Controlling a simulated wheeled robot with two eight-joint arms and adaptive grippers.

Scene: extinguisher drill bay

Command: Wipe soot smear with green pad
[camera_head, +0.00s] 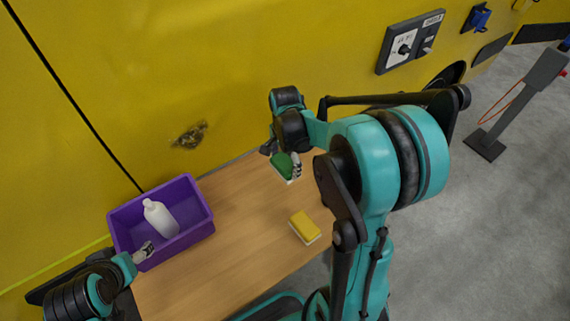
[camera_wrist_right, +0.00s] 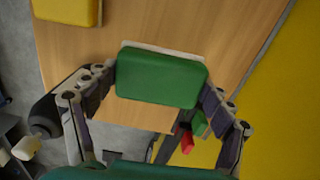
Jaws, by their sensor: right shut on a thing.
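The dark soot smear (camera_head: 190,135) is on the yellow panel (camera_head: 200,60), above the back edge of the table. My right gripper (camera_head: 283,162) is shut on the green pad (camera_head: 283,167), to the right of the smear and apart from it. In the right wrist view the green pad (camera_wrist_right: 160,78), with a pale layer along its far edge, sits between both fingers. My left gripper (camera_head: 143,253) is at the near side of the purple bin; its jaws are too small to read.
The purple bin (camera_head: 196,232) on the wooden table (camera_head: 245,225) holds a white bottle (camera_head: 160,217). A yellow sponge (camera_head: 305,227) lies on the table to the right. A control box (camera_head: 410,42) is mounted on the panel. A grey stand (camera_head: 515,100) is on the floor at right.

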